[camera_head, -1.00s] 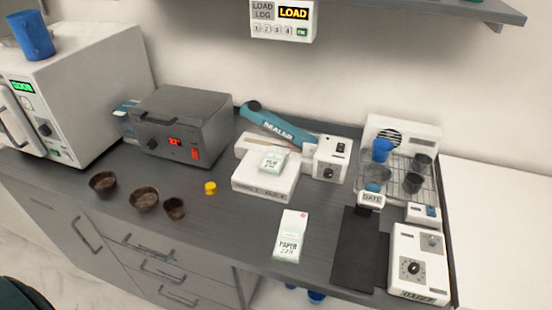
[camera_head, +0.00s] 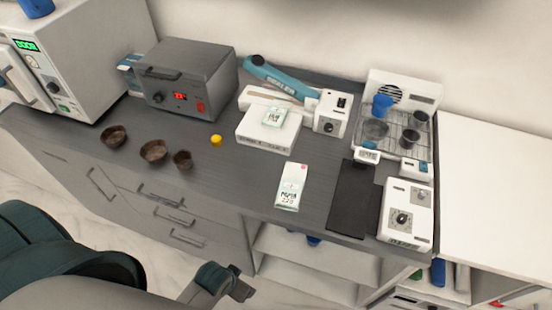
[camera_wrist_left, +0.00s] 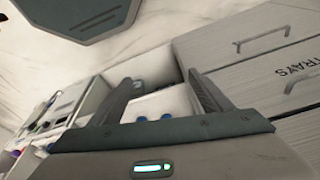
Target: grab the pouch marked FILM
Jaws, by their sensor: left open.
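A small pale pouch (camera_head: 274,117) lies on top of the white flat box at the back middle of the counter; its print is too small to read. A larger white pouch (camera_head: 291,187), apparently marked PAPER, lies flat on the counter in front. I cannot read FILM on either. My left arm comes in at the lower left of the head view, below the counter and well apart from both pouches. In the left wrist view my left gripper (camera_wrist_left: 162,80) is open and empty, with drawers and a shelf beyond. My right gripper does not show.
The white box (camera_head: 266,139) stands before the teal-armed sealer (camera_head: 280,77). Brown bowls (camera_head: 153,151) and a yellow piece (camera_head: 216,141) are left. A black mat (camera_head: 352,200), white device (camera_head: 405,215) and wire rack are right. Bare counter surrounds the front pouch.

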